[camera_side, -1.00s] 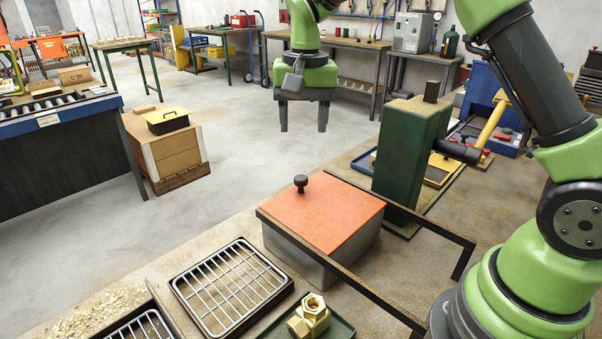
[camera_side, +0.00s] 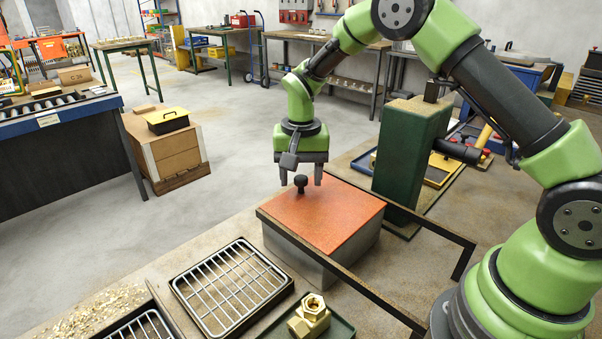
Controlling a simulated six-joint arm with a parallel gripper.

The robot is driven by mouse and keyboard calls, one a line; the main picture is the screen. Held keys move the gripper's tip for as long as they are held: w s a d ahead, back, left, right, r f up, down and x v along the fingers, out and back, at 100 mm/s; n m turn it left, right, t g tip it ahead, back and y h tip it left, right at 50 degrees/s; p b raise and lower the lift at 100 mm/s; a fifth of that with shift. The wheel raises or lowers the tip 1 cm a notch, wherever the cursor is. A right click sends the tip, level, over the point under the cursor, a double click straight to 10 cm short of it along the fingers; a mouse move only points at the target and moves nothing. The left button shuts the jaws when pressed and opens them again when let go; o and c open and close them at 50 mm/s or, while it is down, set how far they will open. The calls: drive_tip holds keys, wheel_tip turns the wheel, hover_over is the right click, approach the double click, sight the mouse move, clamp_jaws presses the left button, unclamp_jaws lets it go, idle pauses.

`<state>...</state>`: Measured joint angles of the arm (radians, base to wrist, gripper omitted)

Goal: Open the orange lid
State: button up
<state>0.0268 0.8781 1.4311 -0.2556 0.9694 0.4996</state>
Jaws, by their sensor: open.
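The orange lid (camera_side: 325,216) lies flat and closed on a grey box (camera_side: 292,254) on the workbench. A black knob (camera_side: 300,182) stands up near the lid's back left part. My gripper (camera_side: 301,180) points down at the knob with its two fingers apart. The fingertips appear at about the knob's height, one on each side of it in the picture. I cannot tell how far the fingers are from the knob in depth.
A dark metal bar frame (camera_side: 428,225) runs along the box's front and right. A green drill column (camera_side: 405,160) stands behind right. A wire rack (camera_side: 232,287) and a brass fitting (camera_side: 311,316) on a green tray lie in front.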

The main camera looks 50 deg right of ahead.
clamp_jaws()
drive_tip(key=s, duration=1.5)
drive_tip(key=shift+s, duration=0.25)
unclamp_jaws()
wheel_tip(320, 180, up, 10)
idle(0.4)
